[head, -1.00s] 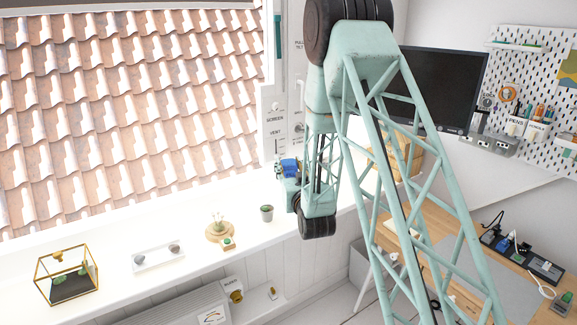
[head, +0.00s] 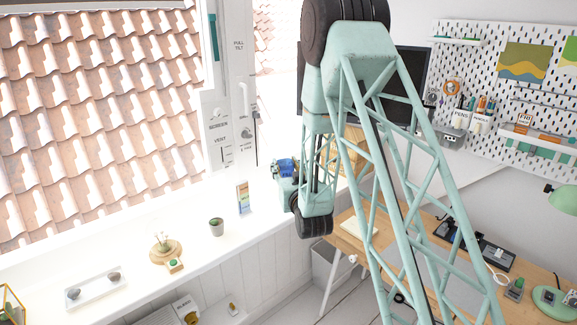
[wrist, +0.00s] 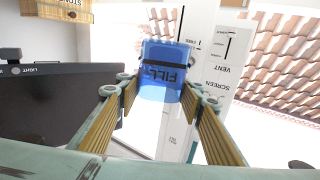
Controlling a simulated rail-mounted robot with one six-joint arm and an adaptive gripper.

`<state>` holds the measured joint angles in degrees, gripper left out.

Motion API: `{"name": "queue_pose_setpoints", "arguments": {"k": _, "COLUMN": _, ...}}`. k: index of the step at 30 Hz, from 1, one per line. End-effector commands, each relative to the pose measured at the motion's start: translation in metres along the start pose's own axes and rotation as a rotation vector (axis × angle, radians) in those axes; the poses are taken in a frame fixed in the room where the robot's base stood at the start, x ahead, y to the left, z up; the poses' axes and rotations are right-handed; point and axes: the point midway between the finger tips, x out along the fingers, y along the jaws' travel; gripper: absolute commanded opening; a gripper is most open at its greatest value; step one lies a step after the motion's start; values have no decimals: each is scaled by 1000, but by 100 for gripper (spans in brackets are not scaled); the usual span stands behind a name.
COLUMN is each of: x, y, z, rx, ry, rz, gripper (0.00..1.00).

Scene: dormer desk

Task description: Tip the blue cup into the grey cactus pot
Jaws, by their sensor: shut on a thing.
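The blue cup (wrist: 162,72) is held between the two fingers of my gripper (wrist: 160,88) in the wrist view. Its lettering, FILL, appears upside down there, and a dark band crosses the cup. Its contents are hidden. In the head view the blue cup (head: 285,167) shows small beside my gripper (head: 287,178), up at the window sill's far end. The grey cactus pot (head: 216,229) stands upright on the white sill, with a green plant in it. My gripper is to the right of the pot and apart from it.
A colourful upright card (head: 242,198) stands on the sill between the pot and my gripper. Left of the pot are a round wooden board (head: 165,252) with a plant, a white tray (head: 97,291) with dark stones, and a gold-framed case (head: 10,304). A wooden desk (head: 345,236) is right.

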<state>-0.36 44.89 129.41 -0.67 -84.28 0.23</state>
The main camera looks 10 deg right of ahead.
Motion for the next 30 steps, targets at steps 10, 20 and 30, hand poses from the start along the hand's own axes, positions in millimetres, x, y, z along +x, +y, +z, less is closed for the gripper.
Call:
{"name": "queue_pose_setpoints", "arguments": {"k": 10, "x": 18, "y": -44, "z": 26, "rx": 7, "ry": 3, "rz": -78, "gripper": 24}}
{"name": "queue_pose_setpoints", "arguments": {"k": 20, "x": 38, "y": -102, "z": 54, "rx": 14, "ry": 4, "rz": -180, "gripper": 24}}
{"name": "queue_pose_setpoints", "arguments": {"k": 30, "x": 54, "y": -162, "z": 82, "rx": 14, "ry": 4, "rz": -284, "gripper": 24}}
